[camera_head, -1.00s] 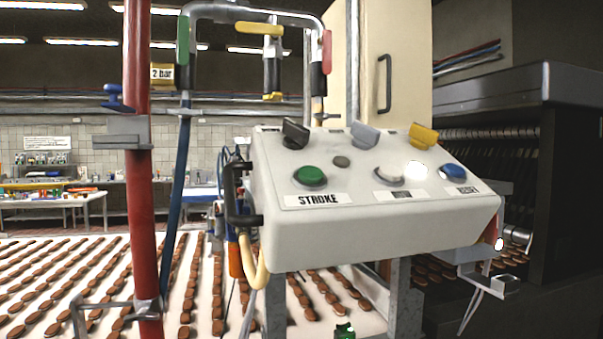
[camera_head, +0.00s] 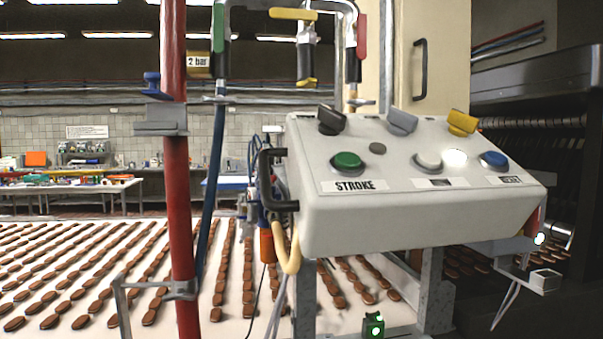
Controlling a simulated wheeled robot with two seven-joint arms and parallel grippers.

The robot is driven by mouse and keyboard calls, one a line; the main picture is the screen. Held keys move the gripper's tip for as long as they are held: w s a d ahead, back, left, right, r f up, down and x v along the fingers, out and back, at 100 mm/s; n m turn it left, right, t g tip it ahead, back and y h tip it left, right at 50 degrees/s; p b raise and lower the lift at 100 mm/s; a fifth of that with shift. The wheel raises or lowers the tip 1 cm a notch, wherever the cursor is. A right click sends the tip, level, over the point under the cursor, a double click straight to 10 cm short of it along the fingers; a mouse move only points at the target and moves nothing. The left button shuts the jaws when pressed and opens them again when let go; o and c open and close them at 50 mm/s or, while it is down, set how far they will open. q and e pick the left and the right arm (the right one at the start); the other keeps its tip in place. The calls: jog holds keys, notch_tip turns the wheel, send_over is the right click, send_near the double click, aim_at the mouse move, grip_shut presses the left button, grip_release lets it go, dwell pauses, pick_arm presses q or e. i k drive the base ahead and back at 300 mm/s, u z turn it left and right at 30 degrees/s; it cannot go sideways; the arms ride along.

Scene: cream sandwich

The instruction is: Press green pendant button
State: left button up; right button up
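A pale grey control pendant box (camera_head: 420,218) stands right of centre on metal legs. Its green button (camera_head: 347,160) is at the left of the sloped top, above a label reading STROKE (camera_head: 354,186). A white button (camera_head: 428,160) and a blue button (camera_head: 494,160) sit to its right. A black (camera_head: 331,119), a grey (camera_head: 402,121) and a yellow (camera_head: 462,122) selector knob line the rear of the panel. Neither of my grippers is in view, and nothing touches the green button.
A red vertical pipe (camera_head: 176,220) and a blue hose stand left of the box. A black handle (camera_head: 268,180) sticks out from its left side. A dark machine (camera_head: 545,90) is at the right. Rows of brown biscuits lie on the white conveyor (camera_head: 232,328) below.

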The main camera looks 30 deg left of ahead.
aim_at(345, 160)
jog(key=z, duration=1.25)
jog(key=i, duration=0.5)
jog(key=u, duration=3.1)
